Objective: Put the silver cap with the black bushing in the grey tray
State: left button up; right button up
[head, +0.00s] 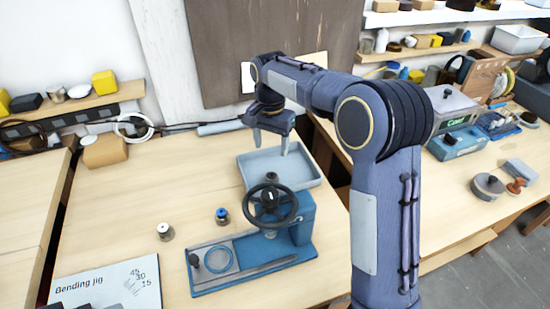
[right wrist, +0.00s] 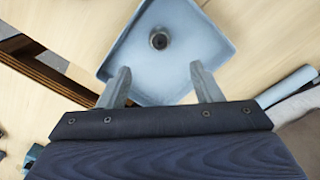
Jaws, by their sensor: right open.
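The grey tray (head: 316,172) stands on the wooden bench behind the blue handwheel press, and it also fills the top of the right wrist view (right wrist: 205,40). A small silver cap with a black centre (right wrist: 159,41) sits on the tray floor in the right wrist view, apart from the walls. In the head view the handwheel hides part of the tray. My right gripper (head: 271,143) is over the tray, open and empty; its spread fingers (right wrist: 160,75) are apart from the cap. My left gripper is not in view.
The blue press with its black handwheel (head: 272,203) stands just in front of the tray. A silver cap with a white top (head: 165,232) and one with a blue top (head: 222,216) stand left of it. A bending jig board (head: 105,283) lies front left.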

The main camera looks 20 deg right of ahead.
jog(key=s+d+r+n+t+y, duration=0.1)
jog(key=s, duration=0.7)
jog(key=s+d+r+n+t+y, duration=0.1)
jog(key=s+r+n, duration=0.1)
jog(key=s, duration=0.5)
jog(key=s+d+r+n+t+y, duration=0.1)
jog(key=s+r+n, duration=0.1)
jog(key=s, duration=0.6)
jog(key=shift+s+d+t+y, duration=0.35)
jog(key=shift+t+y, duration=0.05)
jog(key=s+a+f+n+t, duration=0.2)
jog(key=s+f, duration=0.2)
jog(key=s, duration=0.4)
jog(key=shift+a+f, duration=0.15)
jog(key=shift+a, duration=0.15)
jog(key=shift+s, duration=0.1)
